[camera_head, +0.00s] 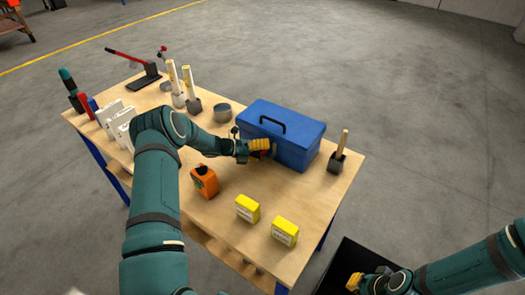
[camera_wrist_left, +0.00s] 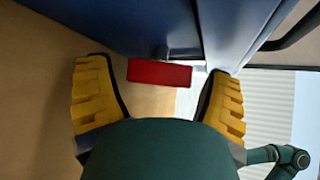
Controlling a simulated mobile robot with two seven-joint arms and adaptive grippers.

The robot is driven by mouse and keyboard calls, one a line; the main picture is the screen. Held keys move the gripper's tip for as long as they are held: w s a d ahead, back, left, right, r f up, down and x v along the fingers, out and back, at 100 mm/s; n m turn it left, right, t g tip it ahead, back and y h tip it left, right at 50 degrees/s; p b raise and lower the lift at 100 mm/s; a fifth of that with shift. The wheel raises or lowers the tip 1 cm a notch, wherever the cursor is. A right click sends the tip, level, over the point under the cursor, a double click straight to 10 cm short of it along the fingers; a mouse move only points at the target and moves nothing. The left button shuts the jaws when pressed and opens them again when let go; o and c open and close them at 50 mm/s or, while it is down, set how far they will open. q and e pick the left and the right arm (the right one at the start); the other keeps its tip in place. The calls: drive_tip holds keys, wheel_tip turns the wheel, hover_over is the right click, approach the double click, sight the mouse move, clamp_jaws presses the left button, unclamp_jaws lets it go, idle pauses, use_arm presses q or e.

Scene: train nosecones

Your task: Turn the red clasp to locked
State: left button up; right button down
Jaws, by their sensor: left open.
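The blue toolbox (camera_head: 300,148) with a black handle stands closed at the back right of the workbench. The red clasp (camera_wrist_left: 160,73) shows in the left wrist view as a short red bar against the blue wall of the toolbox, lying across the picture. My left gripper (camera_head: 262,147) is at the toolbox's left front side. Its yellow fingers (camera_wrist_left: 160,66) are open, one on each side of the clasp, with gaps on both sides. In the head view the gripper mostly hides the clasp. My right gripper (camera_head: 356,282) is low at the bottom right, away from the toolbox; its jaw opening is unclear.
An orange container (camera_head: 205,182) and two yellow boxes (camera_head: 248,208) (camera_head: 285,231) stand on the wooden bench (camera_head: 222,225) in front. A wooden-handled tool (camera_head: 338,157) stands right of the toolbox. A round grey tin (camera_head: 222,113) is behind my left wrist. A dark bin (camera_head: 345,262) is below right.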

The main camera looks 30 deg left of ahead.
use_arm(q)
drive_tip(key=c, duration=1)
drive_tip(key=shift+o, duration=0.2)
